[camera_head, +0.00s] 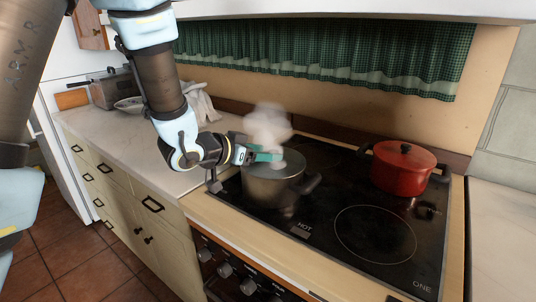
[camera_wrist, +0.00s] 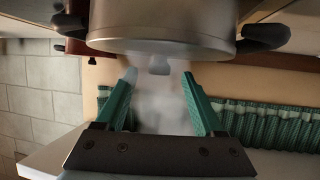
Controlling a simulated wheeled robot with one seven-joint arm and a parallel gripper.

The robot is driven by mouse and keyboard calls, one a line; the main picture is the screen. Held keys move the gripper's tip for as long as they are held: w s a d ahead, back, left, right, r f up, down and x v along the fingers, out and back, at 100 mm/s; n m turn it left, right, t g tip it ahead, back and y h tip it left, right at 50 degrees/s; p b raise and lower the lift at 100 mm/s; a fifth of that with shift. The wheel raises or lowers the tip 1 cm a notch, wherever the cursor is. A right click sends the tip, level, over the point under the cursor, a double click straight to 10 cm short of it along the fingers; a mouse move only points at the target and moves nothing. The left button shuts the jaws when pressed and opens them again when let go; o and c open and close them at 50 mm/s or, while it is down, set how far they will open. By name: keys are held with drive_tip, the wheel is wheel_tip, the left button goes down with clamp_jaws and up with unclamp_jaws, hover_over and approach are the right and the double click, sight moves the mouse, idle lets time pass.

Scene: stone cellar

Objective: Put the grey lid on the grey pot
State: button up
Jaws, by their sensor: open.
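The grey pot (camera_head: 268,190) stands on the left part of the black cooktop. Its body fills the top of the wrist view (camera_wrist: 160,14), which looks upside down. The grey lid (camera_head: 289,164) appears to lie flat on the pot's mouth. In the wrist view, the lid (camera_wrist: 205,50) shows edge-on along the rim, with its small knob between my fingertips. My gripper (camera_head: 266,156) is at the pot's top, reaching in from the left. Its green fingers (camera_wrist: 158,76) are open, one on each side of the knob, with gaps. Steam partly blurs the lid.
A red lidded pot (camera_head: 402,171) stands at the back right of the cooktop (camera_head: 335,200). A toaster (camera_head: 110,88), a plate (camera_head: 130,104) and a white cloth (camera_head: 203,104) are on the left counter (camera_head: 115,135). The cooktop's front right ring is clear. A green curtain (camera_head: 320,55) hangs behind.

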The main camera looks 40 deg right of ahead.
drive_tip(key=b+v, duration=0.1)
drive_tip(key=v, duration=0.8)
drive_tip(key=shift+b, duration=0.3)
drive_tip(key=w+a+f+n+t+y, duration=0.2)
drive_tip(key=w+a+n+t+y, duration=0.15)
drive_tip(key=w+a, duration=0.5)
drive_tip(key=w+a+f+n+t+y, duration=0.25)
drive_tip(key=w+a+n+y, duration=0.3)
drive_tip(key=a, duration=0.65)
drive_tip(key=s+a+f+n+g+y, duration=0.1)
drive_tip(key=s+a+n+g+y, duration=0.1)
drive_tip(key=a, duration=0.6)
drive_tip(key=s+a+f+n+g+y, duration=0.2)
drive_tip(key=s+a+n+g, duration=0.1)
drive_tip(key=s+a, duration=0.4)
drive_tip(key=shift+a+n+g, duration=0.3)
drive_tip(key=shift+a+n, duration=0.6)
drive_tip(key=shift+a, duration=0.2)
drive_tip(key=shift+f, duration=0.15)
